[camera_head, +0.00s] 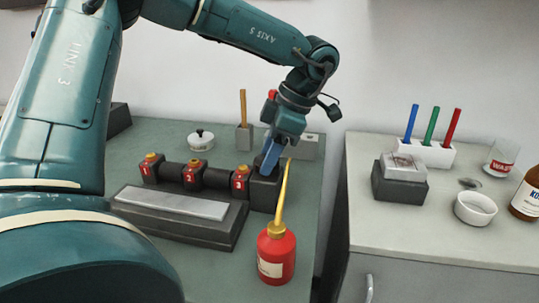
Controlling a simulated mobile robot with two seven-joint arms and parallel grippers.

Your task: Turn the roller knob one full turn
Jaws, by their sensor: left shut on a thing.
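The dark punch machine (222,232) lies on the green-grey bench, with a pale flat strip (172,202) along its front. Red blocks numbered 1 (150,168), 2 (194,175) and 3 (240,182) sit along its dark roller bar (172,172). A dark block (263,190) stands at the bar's right end. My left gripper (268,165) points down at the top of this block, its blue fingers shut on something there. The roller knob is not clearly visible; the fingers and block hide that spot. My right gripper is not in view.
A red oil can (277,256) with a tall yellow spout (283,195) stands close in front of the gripper. A white lidded pot (200,140) and a grey block with a wooden-handled tool (243,135) stand behind. The right cabinet holds a pen stand (428,153) and white bowl (475,208).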

